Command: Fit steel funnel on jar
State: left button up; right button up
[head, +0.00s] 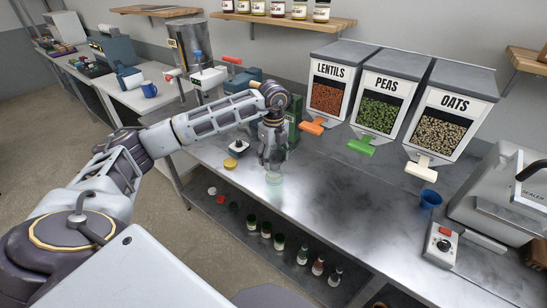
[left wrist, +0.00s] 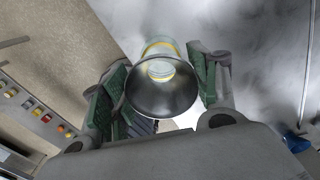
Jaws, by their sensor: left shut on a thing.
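The steel funnel (left wrist: 163,98) is a dark metal cone in the left wrist view, its wide mouth facing the camera. My left gripper (left wrist: 158,88) is shut on it, with a green-padded finger on each side. In the head view the left gripper (head: 273,162) points down over the worktable, and the funnel is mostly hidden by the fingers. A clear, pale-green glass jar (head: 274,181) stands on the table right under the fingertips. The jar (left wrist: 160,46) also shows behind the funnel in the wrist view. I cannot tell whether the funnel touches its rim. My right gripper is out of view.
Lentils, peas and oats dispensers (head: 380,105) stand behind, to the right. A yellow-topped item (head: 230,163) lies left of the jar. A blue cup (head: 430,199) and a red-button box (head: 441,245) are at right. Several bottles (head: 266,229) stand on the lower shelf. The table's middle is clear.

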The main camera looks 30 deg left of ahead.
pick_arm(q)
jog(key=shift+f+b, duration=0.9)
jog(key=shift+f, duration=0.5)
dwell(1.4)
jog(key=o, duration=1.1)
jog(key=shift+o, duration=0.5)
jog(key=shift+o, duration=1.2)
jog(key=shift+r+p, duration=1)
jog(key=shift+r, duration=0.55)
jog(key=shift+r+p, duration=1.8)
jog(key=shift+r, duration=1.2)
